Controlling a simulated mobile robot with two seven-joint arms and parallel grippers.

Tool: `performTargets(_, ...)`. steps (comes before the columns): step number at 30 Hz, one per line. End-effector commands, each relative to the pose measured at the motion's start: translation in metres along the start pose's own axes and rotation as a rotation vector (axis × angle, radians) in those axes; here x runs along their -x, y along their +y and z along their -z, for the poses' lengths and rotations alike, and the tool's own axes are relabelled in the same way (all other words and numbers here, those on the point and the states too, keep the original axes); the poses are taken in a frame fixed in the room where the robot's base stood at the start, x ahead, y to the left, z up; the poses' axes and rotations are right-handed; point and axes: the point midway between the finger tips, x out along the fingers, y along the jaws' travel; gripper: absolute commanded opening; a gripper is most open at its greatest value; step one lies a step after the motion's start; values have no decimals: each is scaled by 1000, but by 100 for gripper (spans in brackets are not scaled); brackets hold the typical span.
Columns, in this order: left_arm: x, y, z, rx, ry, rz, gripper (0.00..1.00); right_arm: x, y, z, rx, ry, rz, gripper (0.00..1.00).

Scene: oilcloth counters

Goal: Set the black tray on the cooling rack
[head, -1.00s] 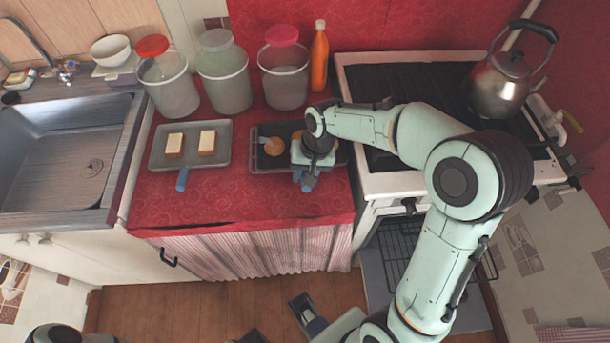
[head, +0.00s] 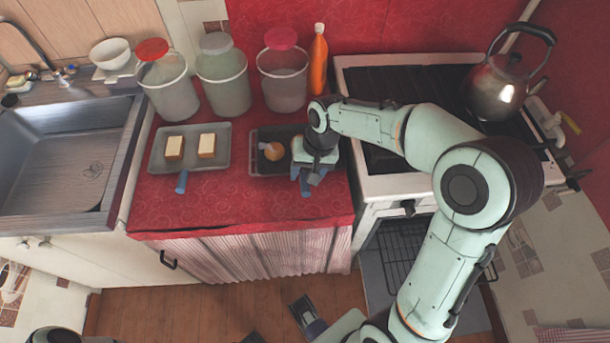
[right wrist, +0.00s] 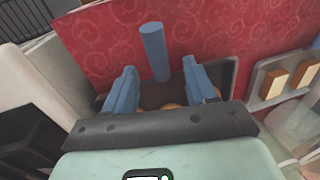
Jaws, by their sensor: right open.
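The black tray (head: 262,170) lies on the red counter, to the right of a grey tray. A round orange-brown piece (head: 273,151) sits in it. My right gripper (head: 306,184) is over the tray's right front part and hides much of that side. In the right wrist view the gripper (right wrist: 160,86) is open, its two blue fingers apart. A blue handle (right wrist: 153,52) shows between and beyond the fingertips, not gripped. A dark wire rack (head: 402,250) shows low at the stove's front; I cannot tell if it is the cooling rack.
A grey tray (head: 220,139) with two pale-topped blocks lies to the left. Several lidded containers and an orange bottle (head: 318,62) stand behind. The stove (head: 365,186) is to the right, with a kettle (head: 497,88) on it. The sink (head: 62,160) is at far left.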

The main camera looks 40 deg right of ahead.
Motion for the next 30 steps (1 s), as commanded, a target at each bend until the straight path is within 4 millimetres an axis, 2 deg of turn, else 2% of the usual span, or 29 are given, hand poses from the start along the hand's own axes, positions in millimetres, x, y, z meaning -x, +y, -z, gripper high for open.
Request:
performTargets(1,3,1,0,0,-1,0,43,15,-1,2,1,7,3,56)
performTargets(6,8,2,-1,0,-2,0,43,51,-1,1,1,6,3,56)
performTargets(12,12,4,-1,0,-1,0,43,79,-1,1,1,4,2,56)
performTargets(18,13,4,-1,-1,0,0,43,86,0,0,1,0,0,56)
performTargets(30,12,4,-1,-1,-1,0,43,86,0,0,0,1,0,56)
